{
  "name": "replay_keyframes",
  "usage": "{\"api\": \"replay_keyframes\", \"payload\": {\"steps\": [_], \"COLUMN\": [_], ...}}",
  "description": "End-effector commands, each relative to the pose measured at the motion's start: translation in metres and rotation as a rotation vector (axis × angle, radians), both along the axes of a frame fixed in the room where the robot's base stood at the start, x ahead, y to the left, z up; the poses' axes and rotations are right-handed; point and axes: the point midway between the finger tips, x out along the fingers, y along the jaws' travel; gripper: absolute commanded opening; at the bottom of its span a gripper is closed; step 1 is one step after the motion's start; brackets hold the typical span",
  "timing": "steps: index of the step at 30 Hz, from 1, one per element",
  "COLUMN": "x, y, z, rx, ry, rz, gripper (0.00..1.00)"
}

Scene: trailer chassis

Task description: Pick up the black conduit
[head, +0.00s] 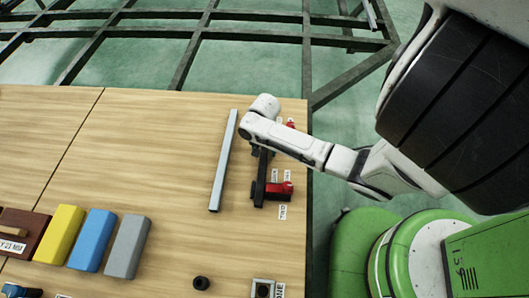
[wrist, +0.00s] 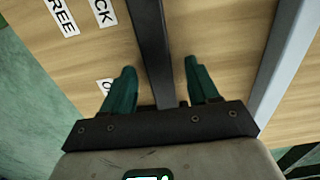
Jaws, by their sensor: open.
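The black conduit (head: 260,180) is a dark straight bar lying on the wooden table (head: 170,150), near its right edge. Its upper part is hidden under my arm in the head view. In the wrist view the conduit (wrist: 150,40) runs up between the two green fingers of my gripper (wrist: 160,72). The fingers are open, one on each side of it, with a gap to the bar on both sides. I cannot tell how high the fingertips are above the table.
A light grey bar (head: 223,165) lies left of the conduit, roughly parallel. A red-and-black object (head: 279,190) sits beside the conduit's lower end, with white labels around. Yellow (head: 59,233), blue (head: 92,240) and grey (head: 128,246) blocks stand lower left. The table's upper left is clear.

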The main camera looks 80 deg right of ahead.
Motion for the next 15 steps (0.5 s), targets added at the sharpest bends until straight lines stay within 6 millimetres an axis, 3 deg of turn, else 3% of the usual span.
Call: {"api": "replay_keyframes", "payload": {"steps": [6, 15], "x": [0.0001, 0.0001], "y": [0.0000, 0.0000], "z": [0.0001, 0.0003], "rx": [0.000, 0.000], "ry": [0.000, 0.000], "rz": [0.000, 0.000], "gripper": [0.59, 0.30]}}
